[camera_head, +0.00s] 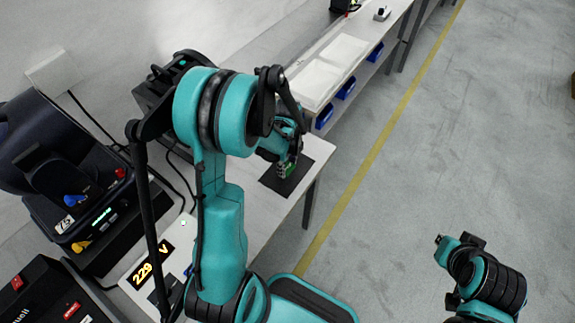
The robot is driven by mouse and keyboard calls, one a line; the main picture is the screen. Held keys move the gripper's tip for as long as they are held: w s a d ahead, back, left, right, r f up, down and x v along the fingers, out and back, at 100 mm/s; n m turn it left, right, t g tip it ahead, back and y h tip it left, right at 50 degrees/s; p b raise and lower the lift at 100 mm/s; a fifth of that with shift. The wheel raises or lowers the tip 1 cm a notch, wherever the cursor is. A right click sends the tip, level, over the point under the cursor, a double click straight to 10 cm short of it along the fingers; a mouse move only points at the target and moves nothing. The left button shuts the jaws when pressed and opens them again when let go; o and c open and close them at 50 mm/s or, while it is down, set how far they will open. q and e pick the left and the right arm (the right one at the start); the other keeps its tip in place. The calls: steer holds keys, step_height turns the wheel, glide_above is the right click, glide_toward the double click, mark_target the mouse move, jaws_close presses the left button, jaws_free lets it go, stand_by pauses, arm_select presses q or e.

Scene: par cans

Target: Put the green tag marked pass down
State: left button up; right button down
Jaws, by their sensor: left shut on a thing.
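The green tag (288,170) is in the fingers of my left gripper (289,163), over the dark mat (298,180) near the right end of the near bench. The gripper is shut on the tag. The tag is small, and its marking cannot be read. I cannot tell whether the tag touches the mat. My left arm hides part of the bench. My right arm is at the lower right over the floor, and its fingers are not clearly visible.
A black par can (52,150) stands on the left of the bench, with cables behind it. A display (150,265) reading 229 V and a black case (45,298) are near the front. Floor at right is clear.

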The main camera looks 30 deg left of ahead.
mark_target(287, 168)
arm_select(q)
steer(key=shift+f, duration=0.15)
steer(key=o, duration=0.9)
steer(key=shift+o, duration=0.2)
step_height(287, 168, up, 11)
steer(key=p, duration=0.4)
steer(key=s+d+r+n+t, duration=0.7)
steer(key=s+d+r+n, duration=0.3)
steer(key=n, duration=0.9)
step_height(287, 168, up, 2)
steer(key=shift+s+d+r, duration=0.15)
steer(key=shift+s+d, duration=0.15)
steer(key=shift+s, duration=0.2)
